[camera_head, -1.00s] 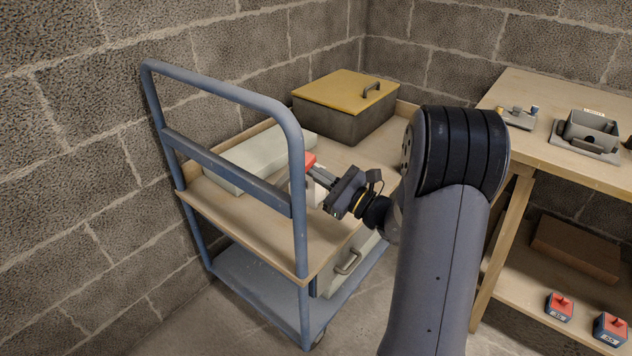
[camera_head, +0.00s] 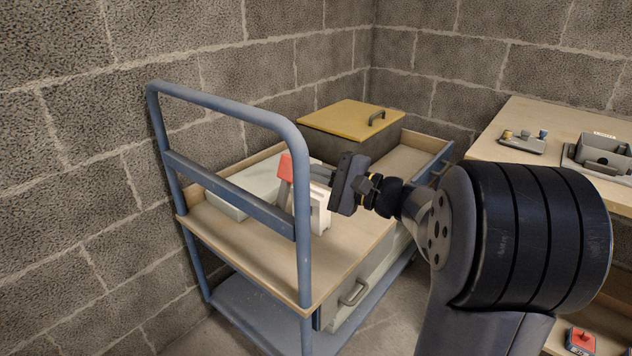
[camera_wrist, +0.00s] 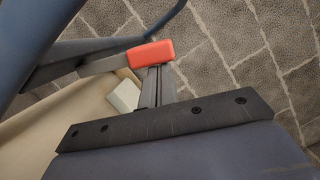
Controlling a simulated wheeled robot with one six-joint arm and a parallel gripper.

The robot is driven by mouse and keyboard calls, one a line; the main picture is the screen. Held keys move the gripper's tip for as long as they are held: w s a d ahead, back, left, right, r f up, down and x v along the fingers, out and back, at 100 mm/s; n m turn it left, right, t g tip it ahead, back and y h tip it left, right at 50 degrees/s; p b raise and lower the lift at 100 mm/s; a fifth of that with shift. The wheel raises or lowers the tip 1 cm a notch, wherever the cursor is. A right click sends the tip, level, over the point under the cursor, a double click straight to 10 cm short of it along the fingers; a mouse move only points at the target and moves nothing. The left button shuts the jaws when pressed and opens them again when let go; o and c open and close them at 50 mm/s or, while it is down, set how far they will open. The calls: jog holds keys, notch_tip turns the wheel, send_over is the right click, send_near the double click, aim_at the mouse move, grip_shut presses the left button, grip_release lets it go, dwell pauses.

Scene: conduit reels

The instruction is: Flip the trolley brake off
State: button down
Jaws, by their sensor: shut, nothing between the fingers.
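The blue trolley (camera_head: 228,105) stands against the wall. A brake lever with a red grip (camera_head: 285,167) shows just left of its near upright, above a pale block (camera_head: 320,206). The lever stands up, leaning slightly. In the wrist view the red grip (camera_wrist: 150,54) sits at the end of a grey bar. My gripper (camera_head: 316,174) is shut and empty, level with the grip and on its right. In the wrist view my closed fingers (camera_wrist: 158,72) reach the grip's edge; whether they touch it I cannot tell. The upright hides part of the lever.
A yellow-lidded box (camera_head: 352,119) and a long pale box (camera_head: 235,203) sit on the trolley's upper deck. A handled pale case (camera_head: 352,290) is below. A wooden bench (camera_head: 520,168) with fixtures stands at right. The handle frame stands close to my gripper.

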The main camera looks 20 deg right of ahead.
jog(key=shift+s+a+r+n+b, duration=0.4)
jog(key=shift+a+n+b, duration=0.1)
jog(key=shift+n, duration=0.5)
